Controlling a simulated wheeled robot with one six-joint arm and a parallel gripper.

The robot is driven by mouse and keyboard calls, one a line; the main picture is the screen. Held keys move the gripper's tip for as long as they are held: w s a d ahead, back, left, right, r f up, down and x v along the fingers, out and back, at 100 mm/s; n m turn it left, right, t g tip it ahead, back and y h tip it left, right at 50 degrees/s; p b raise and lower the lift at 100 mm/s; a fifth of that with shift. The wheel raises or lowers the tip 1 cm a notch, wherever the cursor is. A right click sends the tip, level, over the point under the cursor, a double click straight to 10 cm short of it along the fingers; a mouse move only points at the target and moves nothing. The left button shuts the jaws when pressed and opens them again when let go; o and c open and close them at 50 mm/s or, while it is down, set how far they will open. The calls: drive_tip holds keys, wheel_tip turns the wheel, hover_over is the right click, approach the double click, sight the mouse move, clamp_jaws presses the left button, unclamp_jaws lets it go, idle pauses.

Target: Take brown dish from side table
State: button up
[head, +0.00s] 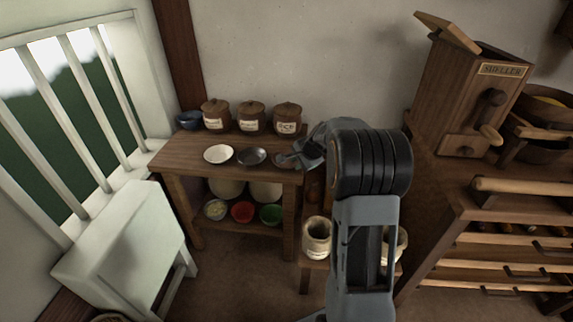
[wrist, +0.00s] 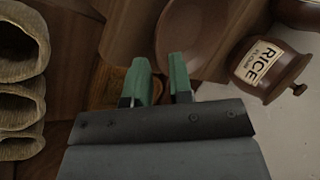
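The brown dish (wrist: 196,32) shows in the wrist view as a shallow round shape, just beyond and to the right of my fingertips.
A white dish (head: 218,154) and a dark dish (head: 252,156) lie left of my gripper. Lidded jars stand behind, including the rice jar (wrist: 264,68). Bowls sit on the shelf below.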

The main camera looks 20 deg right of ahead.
drive_tip(key=shift+x, duration=1)
drive_tip(key=shift+c, duration=0.4)
clamp_jaws()
drive_tip(key=shift+r, duration=0.1)
